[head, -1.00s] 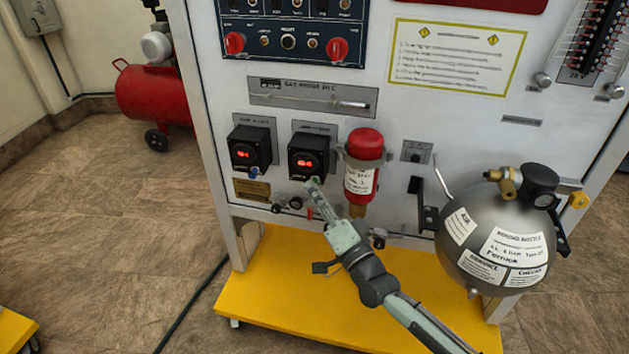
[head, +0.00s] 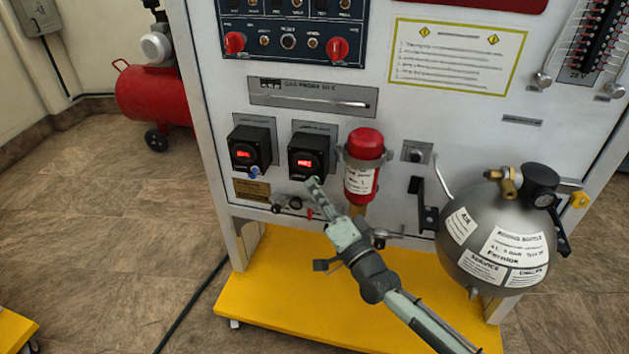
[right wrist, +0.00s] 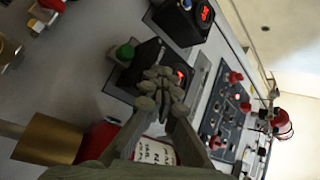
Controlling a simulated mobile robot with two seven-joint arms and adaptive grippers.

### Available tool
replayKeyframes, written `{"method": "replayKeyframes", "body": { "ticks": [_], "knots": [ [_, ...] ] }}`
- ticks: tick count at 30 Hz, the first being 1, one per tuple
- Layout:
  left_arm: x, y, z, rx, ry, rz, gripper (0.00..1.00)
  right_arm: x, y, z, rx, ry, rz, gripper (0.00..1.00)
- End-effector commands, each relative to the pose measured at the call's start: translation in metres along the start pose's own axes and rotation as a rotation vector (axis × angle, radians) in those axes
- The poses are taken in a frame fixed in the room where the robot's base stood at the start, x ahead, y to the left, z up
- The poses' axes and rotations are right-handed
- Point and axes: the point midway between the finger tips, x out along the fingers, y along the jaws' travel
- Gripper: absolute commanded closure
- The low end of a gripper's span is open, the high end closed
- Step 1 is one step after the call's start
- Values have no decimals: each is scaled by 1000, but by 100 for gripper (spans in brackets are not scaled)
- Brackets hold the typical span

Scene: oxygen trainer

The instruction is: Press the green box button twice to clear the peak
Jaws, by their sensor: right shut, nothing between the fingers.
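Two black boxes with red displays are mounted on the white panel, a left one (head: 247,150) and a right one (head: 308,155). The left box has a blue button (head: 254,171). The right box has a green button (right wrist: 125,52), seen in the right wrist view; in the head view it is hidden around my fingertips. My right gripper (head: 313,184) is shut and empty at the lower edge of the right box. In the right wrist view its fingertips (right wrist: 160,88) overlap this box, with the green button beside them. I cannot tell contact. My left gripper is not in view.
A red cylinder (head: 362,178) in a clamp stands just right of my fingers. A grey round bottle (head: 497,240) with brass fittings sits further right. A yellow base (head: 290,290) lies below the panel. The floor on the left is open.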

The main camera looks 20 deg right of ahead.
Motion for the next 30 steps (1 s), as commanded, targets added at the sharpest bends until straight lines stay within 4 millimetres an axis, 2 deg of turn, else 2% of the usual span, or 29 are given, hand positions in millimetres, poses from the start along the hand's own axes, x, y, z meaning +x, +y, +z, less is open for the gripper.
{"method": "replayKeyframes", "body": {
  "ticks": [13, 30],
  "knots": [
    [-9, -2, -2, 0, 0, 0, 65, -11, -9, 7, 0, 1, -1, 100],
    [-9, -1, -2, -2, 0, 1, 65, -11, -8, 7, 0, 1, -1, 100]
  ]
}}
